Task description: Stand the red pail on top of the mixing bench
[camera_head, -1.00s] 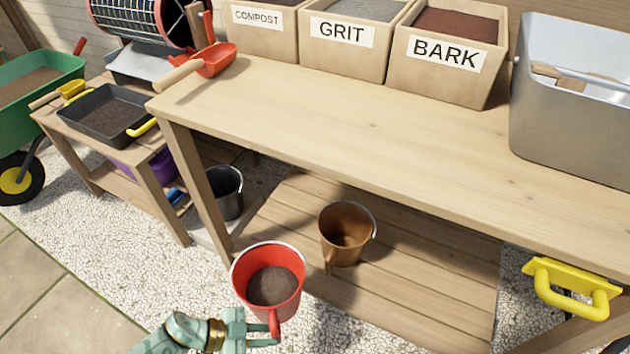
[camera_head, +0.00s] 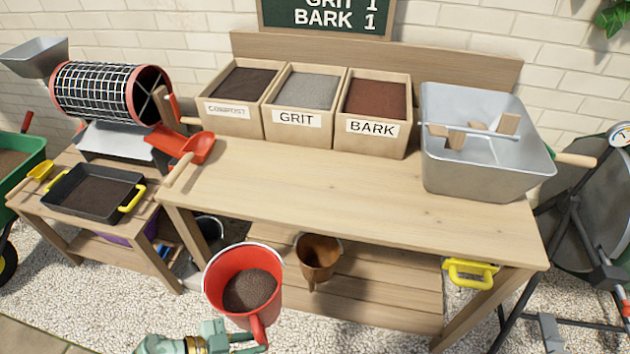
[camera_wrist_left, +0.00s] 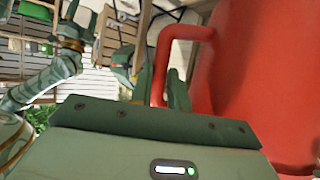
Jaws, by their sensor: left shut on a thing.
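The red pail (camera_head: 217,278) holds dark soil and is upright in front of the bench, apart from it. My left gripper (camera_head: 253,336) is shut on the pail's red side handle. In the left wrist view the pail (camera_wrist_left: 265,80) fills the right side, with its handle between my left fingers (camera_wrist_left: 165,88). The mixing bench (camera_head: 400,208) has a bare wooden top in front of its bins. My right gripper does not show in the head view; in the left wrist view a green arm of mine shows at left, its jaws unclear.
Compost, grit (camera_head: 296,122) and bark bins stand along the bench back. A metal tub (camera_head: 450,180) stands at the right and a red scoop (camera_head: 200,148) at the left end. A brown pail (camera_head: 318,262) is on the lower shelf. The top's middle and front are clear.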

